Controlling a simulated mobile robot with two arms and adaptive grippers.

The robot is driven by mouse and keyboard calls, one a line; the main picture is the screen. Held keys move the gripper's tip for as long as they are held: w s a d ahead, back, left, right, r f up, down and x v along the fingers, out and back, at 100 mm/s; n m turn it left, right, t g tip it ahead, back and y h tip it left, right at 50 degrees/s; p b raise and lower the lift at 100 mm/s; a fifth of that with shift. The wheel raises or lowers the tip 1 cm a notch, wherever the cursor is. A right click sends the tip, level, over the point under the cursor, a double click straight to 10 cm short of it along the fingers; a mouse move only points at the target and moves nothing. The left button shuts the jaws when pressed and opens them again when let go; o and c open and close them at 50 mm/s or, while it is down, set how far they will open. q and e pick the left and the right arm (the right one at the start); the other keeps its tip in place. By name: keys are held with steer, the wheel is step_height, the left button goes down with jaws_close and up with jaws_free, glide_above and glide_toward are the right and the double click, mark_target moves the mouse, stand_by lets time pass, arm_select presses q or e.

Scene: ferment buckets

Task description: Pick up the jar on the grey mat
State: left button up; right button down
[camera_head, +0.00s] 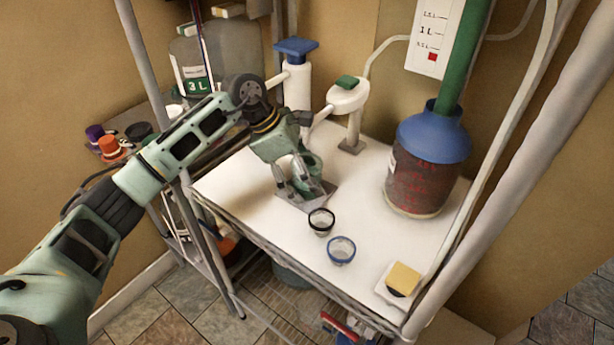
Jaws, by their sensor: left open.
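The grey mat (322,194) lies on the white tabletop, left of its middle. My left gripper (295,186) is over the mat, pointing down, with its fingers apart. A green, rounded thing (314,163), which looks like the jar, stands at the mat just behind and to the right of the fingers. The gripper hides much of it, so I cannot tell whether the fingers touch it or are around it. My right gripper is not in view.
Two small cups, one black-rimmed (321,221) and one blue-rimmed (341,250), stand in front of the mat. A large blue-topped jar (424,165) stands at the right. A yellow sponge (404,278) lies near the front right corner. White dispensers (297,85) stand behind.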

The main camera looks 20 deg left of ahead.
arm_select(q)
steer(key=c, duration=1.5)
steer(key=shift+r, duration=0.1)
steer(key=shift+c, duration=0.9)
